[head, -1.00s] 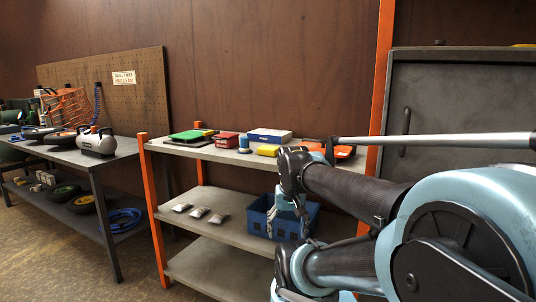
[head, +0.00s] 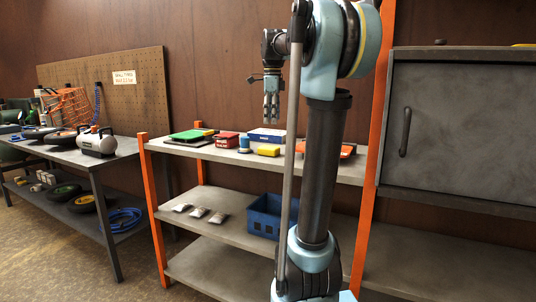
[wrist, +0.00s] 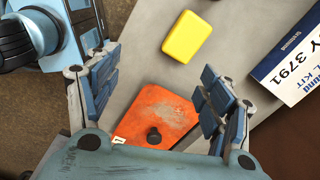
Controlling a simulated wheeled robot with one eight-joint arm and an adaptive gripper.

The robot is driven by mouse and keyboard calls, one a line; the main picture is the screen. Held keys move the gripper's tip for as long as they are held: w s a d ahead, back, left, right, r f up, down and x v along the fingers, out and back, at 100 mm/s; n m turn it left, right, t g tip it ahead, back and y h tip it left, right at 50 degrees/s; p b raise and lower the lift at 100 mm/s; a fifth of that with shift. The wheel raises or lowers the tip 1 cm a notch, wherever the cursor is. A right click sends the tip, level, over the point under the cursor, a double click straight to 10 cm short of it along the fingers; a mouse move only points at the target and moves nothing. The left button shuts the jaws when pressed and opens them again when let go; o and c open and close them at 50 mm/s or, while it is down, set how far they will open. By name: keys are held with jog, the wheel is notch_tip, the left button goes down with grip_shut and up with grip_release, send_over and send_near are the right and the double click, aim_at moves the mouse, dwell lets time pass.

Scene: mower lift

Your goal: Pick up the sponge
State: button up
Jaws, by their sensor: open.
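The sponge appears to be the yellow block (head: 268,150) on the top shelf of the orange-posted rack, in front of a white and blue box. In the wrist view the yellow block (wrist: 187,37) lies flat on the grey shelf, beyond my fingertips and apart from them. My gripper (head: 271,108) points down above the top shelf, near the box and the block. In the wrist view my gripper (wrist: 160,72) has its fingers spread wide with nothing between them. An orange object with a black knob (wrist: 160,112) lies below the gap.
The white and blue box (head: 270,134) stands close to the block, and a blue spool (head: 244,144) is to its left. A red box (head: 227,139) and green item (head: 188,135) are farther left. A blue crate (head: 264,216) sits on the shelf below (head: 185,234).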

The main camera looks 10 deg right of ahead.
jog(key=w+r+m, duration=0.3)
jog(key=w, duration=0.2)
send_over(269, 146)
jog(key=s, duration=0.1)
jog(key=shift+m, duration=0.4)
notch_tip(269, 146, down, 12)
jog(key=shift+r, duration=0.2)
jog(key=shift+w+a+f, duration=0.1)
jog(key=shift+w+f, duration=0.05)
jog(key=shift+f, duration=2.45)
jog(key=c, duration=1.1)
